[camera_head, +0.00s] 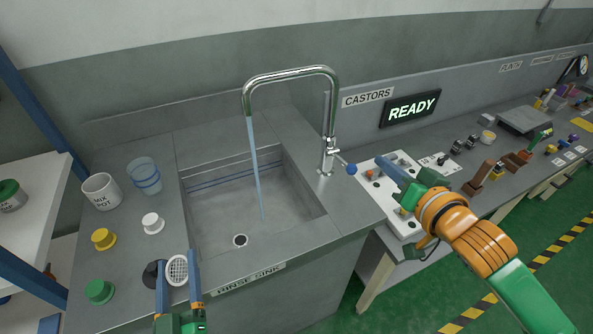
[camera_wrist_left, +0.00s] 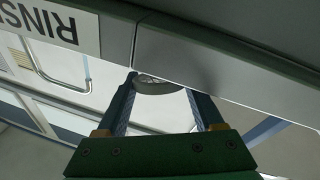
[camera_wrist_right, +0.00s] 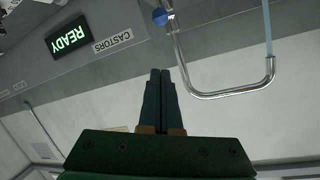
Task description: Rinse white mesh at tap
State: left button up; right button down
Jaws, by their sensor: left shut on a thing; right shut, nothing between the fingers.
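My left gripper (camera_head: 178,264) is shut on the white mesh (camera_head: 177,270), a round white-rimmed sieve between its two fingers. It is near the front edge of the counter, left of the sink, and not under the water. The mesh shows edge-on between the fingertips in the left wrist view (camera_wrist_left: 158,85). The chrome tap (camera_head: 291,75) arches over the rinse sink (camera_head: 215,205), and a blue water stream (camera_head: 256,165) falls from it into the basin. My right gripper (camera_head: 380,162) is shut and empty, just right of the tap lever's blue knob (camera_head: 351,169), apart from it.
A dark disc (camera_head: 153,274) lies beside the mesh. A white tray (camera_head: 400,222) stands under my right arm.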

aim_at(342, 161)
pick_arm(q)
jog(key=shift+w+d+r+p, duration=0.2)
jog(key=shift+d+r+p, duration=0.3)
jog(key=shift+a+r+p, duration=0.2)
jog(key=shift+r+p, duration=0.1)
jog(key=shift+p, duration=0.05)
pick_arm(e)
jog(key=d+x, duration=0.1)
jog(key=x, duration=0.9)
pick_arm(q)
jog(key=shift+r, duration=0.2)
pick_arm(e)
jog(key=s+f, duration=0.1)
jog(key=s+a+f, duration=0.1)
jog(key=f, duration=0.1)
jog(key=shift+a+f, duration=0.15)
jog(key=shift+a, duration=0.05)
pick_arm(q)
jog(key=shift+r+p, duration=0.2)
jog(key=shift+p, duration=0.15)
pick_arm(e)
jog(key=shift+s+d+f, duration=0.1)
jog(key=shift+s+f, duration=0.15)
jog(key=shift+f, duration=0.3)
jog(key=shift+s+d+f, duration=0.1)
jog(key=shift+s+f, duration=0.1)
jog(key=shift+f, duration=0.35)
